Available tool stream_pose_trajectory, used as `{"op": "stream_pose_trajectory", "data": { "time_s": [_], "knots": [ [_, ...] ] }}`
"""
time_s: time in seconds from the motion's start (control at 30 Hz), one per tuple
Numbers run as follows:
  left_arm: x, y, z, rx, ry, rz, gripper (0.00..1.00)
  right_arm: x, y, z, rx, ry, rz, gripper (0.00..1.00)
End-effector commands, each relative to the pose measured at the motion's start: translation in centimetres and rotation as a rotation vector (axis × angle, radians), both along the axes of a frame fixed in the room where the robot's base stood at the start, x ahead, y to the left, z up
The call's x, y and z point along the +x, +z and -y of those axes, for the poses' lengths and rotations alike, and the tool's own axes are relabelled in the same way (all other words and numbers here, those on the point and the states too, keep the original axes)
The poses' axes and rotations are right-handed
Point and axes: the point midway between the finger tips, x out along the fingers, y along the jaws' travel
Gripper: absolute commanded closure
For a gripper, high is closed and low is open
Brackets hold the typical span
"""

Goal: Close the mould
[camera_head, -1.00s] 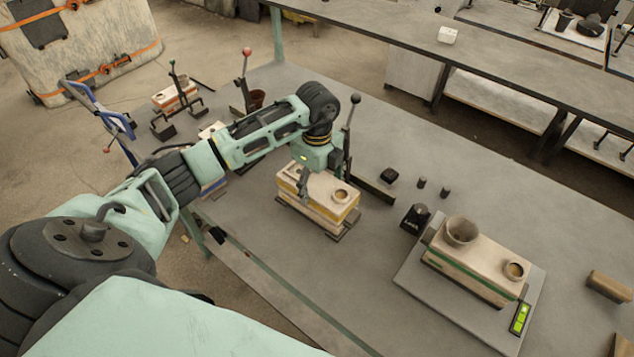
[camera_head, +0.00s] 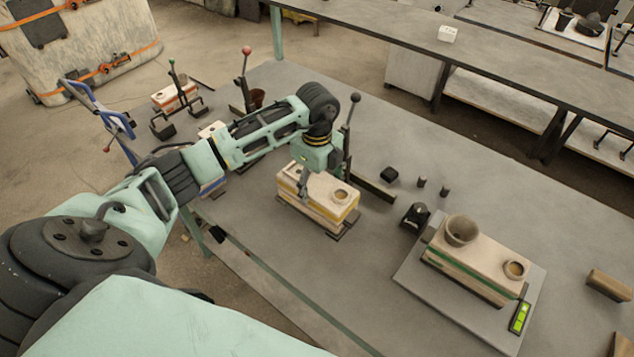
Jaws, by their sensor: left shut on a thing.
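A mould (camera_head: 323,205) with pale halves and a yellow band stands on the table, just left of the middle of the view. A round opening shows on its top at the right. My left gripper (camera_head: 303,188) reaches down onto the top of the mould and is shut on its upper part; the wrist hides some of the far side. Whether a gap remains between the halves is too small to tell. A lever with a black knob (camera_head: 355,98) rises behind the mould. My right gripper is not in view.
A second mould with a green band (camera_head: 465,268) and a cup on it stands on a scale-like plate (camera_head: 415,281) at the right. Small black weights (camera_head: 421,182) lie between. Other moulds (camera_head: 174,96) stand at the far left. The table's front is clear.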

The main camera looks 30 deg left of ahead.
Motion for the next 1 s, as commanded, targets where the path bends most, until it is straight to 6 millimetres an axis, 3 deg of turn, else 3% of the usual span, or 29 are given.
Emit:
{"op": "stream_pose_trajectory", "data": {
  "time_s": [0.77,0.8,1.0],
  "knots": [
    [0.13,-0.45,-0.03,0.000,0.001,0.004,0.93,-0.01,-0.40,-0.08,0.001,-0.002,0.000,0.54],
    [0.13,-0.45,-0.03,0.000,0.001,0.004,0.27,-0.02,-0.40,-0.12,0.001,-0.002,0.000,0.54],
    [0.07,-0.54,-0.02,0.000,0.000,0.002,0.09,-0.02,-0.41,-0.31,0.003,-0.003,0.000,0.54]
  ]
}}
